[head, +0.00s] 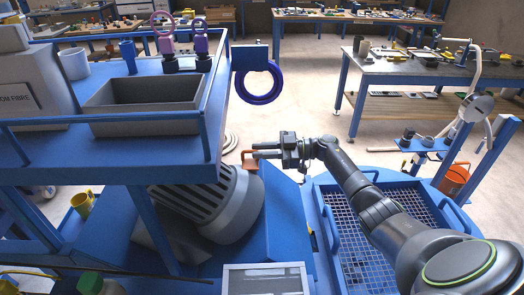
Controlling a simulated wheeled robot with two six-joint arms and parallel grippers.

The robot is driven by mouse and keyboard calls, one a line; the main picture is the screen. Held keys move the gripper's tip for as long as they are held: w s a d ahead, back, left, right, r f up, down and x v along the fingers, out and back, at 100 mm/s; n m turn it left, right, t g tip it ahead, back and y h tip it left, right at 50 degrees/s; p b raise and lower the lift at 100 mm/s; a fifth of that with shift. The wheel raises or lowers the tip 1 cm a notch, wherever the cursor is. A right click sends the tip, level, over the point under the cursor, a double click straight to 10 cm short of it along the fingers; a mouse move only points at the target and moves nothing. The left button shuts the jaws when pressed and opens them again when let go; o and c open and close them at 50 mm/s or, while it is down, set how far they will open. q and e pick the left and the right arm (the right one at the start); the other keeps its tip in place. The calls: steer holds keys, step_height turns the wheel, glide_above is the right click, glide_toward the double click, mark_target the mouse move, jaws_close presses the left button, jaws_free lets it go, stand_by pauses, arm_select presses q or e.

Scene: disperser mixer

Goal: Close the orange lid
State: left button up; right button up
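A small orange part (249,162), which looks like the orange lid or a piece of it, shows at the upper edge of the grey ribbed cylindrical machine body (215,197). My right gripper (260,150) reaches in from the right, with its fingers pointing left. The fingertips are right at the orange part and overlap it in the picture. I cannot tell whether they touch or grip it, as the finger gap is too small to see. Most of the lid's shape is hidden or edge-on. My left gripper is not in view.
A blue shelf frame (212,120) with a grey bin (145,122) stands at left, and purple rings (258,88) hang from its corner. A blue panel (285,212) stands below my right gripper. An orange bucket (455,180) is at right. Cluttered workbenches (400,72) stand behind.

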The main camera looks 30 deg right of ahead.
steer(key=b+v, duration=0.8)
steer(key=v, duration=0.9)
steer(key=shift+d, duration=0.2)
steer(key=shift+s+f, duration=0.1)
steer(key=shift+s, duration=0.1)
